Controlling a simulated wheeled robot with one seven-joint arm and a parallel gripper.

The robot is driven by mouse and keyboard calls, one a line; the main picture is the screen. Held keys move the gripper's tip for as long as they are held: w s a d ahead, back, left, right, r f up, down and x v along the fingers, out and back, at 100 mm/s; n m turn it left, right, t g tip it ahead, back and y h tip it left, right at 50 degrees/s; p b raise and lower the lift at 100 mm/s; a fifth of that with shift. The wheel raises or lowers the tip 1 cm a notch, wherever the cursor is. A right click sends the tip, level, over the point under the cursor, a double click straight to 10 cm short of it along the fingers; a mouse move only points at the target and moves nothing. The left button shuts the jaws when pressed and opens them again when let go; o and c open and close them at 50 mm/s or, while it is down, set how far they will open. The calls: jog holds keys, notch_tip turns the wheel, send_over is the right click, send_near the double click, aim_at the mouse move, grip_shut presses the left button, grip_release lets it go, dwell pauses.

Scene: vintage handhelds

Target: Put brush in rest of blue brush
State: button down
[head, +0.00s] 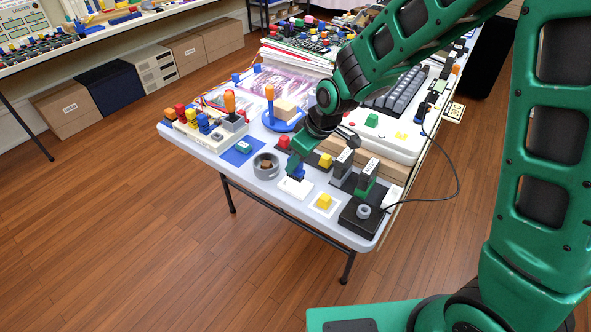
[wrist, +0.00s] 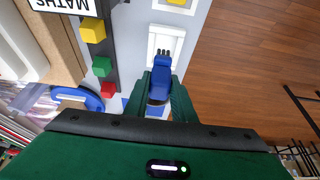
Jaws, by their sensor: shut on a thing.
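My gripper (wrist: 161,92) is shut on a blue brush (wrist: 160,74), with a green finger on each side of it. The brush's dark bristles point away from my palm, toward the white rest (wrist: 166,38). The white rest is a small frame with a recess, and the bristle end overlaps it in the wrist view. In the head view my gripper (head: 294,160) is over the near part of the table, and the blue brush (head: 299,171) shows just above the white rest (head: 294,188). I cannot tell whether brush and rest touch.
A white square with a yellow block (head: 324,201) lies right of the rest. A grey round holder (head: 266,166) stands left. A dark strip with red, green and yellow blocks (wrist: 102,66) runs alongside. The table's front edge (head: 262,203) is close.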

aim_at(296, 171)
jog(key=shift+f, duration=1.7)
jog(key=c, duration=1.5)
grip_release()
jog(key=shift+f, duration=0.1)
jog(key=v, duration=1.2)
